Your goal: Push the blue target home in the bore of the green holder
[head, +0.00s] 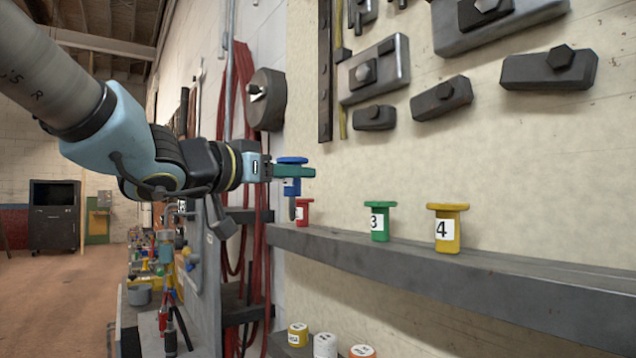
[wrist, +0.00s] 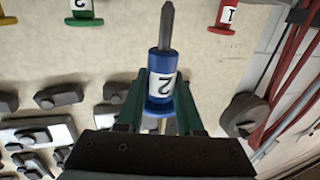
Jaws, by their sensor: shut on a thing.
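The blue target (head: 291,187) is a flanged blue piece with a grey pointed pin at its lower end. It is upright in my gripper (head: 294,172), pin down, clear of the shelf. In the wrist view the blue target (wrist: 158,62) shows a white label 2 between the green fingers of my gripper (wrist: 161,92). The green holder (head: 380,206) is a flanged green piece labelled 3, standing on the shelf to the right of my gripper. It also shows at the upper left of the wrist view (wrist: 83,21). Its bore cannot be seen.
A red flanged piece (head: 303,206) and a yellow one labelled 4 (head: 450,229) stand on the grey shelf (head: 480,272) either side of the green holder. Dark metal clamps (head: 441,97) hang on the wall above. Several lidded pots (head: 325,344) sit below the shelf.

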